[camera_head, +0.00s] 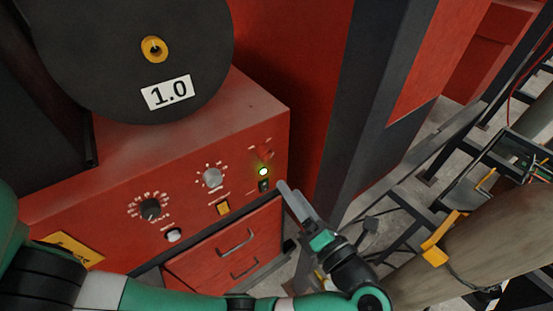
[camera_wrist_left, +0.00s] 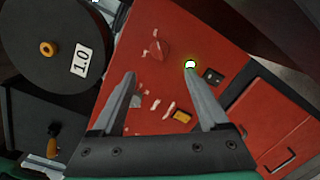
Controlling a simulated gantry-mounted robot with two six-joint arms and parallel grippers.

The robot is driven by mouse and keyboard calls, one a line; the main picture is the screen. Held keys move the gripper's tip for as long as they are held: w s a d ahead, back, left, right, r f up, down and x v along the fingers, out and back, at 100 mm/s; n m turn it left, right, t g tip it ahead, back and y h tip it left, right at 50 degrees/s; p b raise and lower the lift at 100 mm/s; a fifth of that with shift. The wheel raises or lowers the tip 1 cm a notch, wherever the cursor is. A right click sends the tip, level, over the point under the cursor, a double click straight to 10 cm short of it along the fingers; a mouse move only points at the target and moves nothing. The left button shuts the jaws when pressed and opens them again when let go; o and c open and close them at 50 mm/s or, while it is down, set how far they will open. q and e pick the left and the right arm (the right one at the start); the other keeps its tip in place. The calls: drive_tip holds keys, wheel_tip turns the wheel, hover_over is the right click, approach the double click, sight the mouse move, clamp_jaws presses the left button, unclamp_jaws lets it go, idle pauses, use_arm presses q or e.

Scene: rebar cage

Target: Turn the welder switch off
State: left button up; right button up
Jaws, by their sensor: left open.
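The red welder (camera_head: 200,150) has a front panel with knobs and a lit green lamp (camera_head: 263,171). A small black switch (camera_head: 264,185) sits just below the lamp. My left gripper (camera_head: 287,187) is just right of the switch in the head view, with its jaws apart and empty. In the left wrist view its fingers (camera_wrist_left: 160,74) point toward the panel, with the lamp (camera_wrist_left: 190,64) at the tip of the right finger and the switch (camera_wrist_left: 213,76) just right of that finger. I cannot tell whether the finger touches the panel. The switch's position is too small to read.
A black spool (camera_head: 130,50) labelled 1.0 stands above the panel. A drawer with handles (camera_head: 235,241) is below. A dark upright post (camera_head: 365,100) stands to the right. Metal frames, cables and a large beige cylinder (camera_head: 480,250) lie further right.

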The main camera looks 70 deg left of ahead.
sight(269, 159)
use_arm(q)
drive_tip(key=a+p, duration=0.1)
drive_tip(key=a, duration=0.2)
drive_tip(key=a+p, duration=0.1)
drive_tip(key=a, duration=0.3)
drive_tip(key=s+a+p, duration=0.1)
drive_tip(key=a, duration=0.2)
drive_tip(key=shift+a+r+p, duration=0.2)
drive_tip(key=shift+a+p, duration=0.05)
drive_tip(key=shift+p, duration=0.05)
drive_tip(key=shift+a+f, duration=0.15)
drive_tip(key=shift+a, duration=0.4)
clamp_jaws()
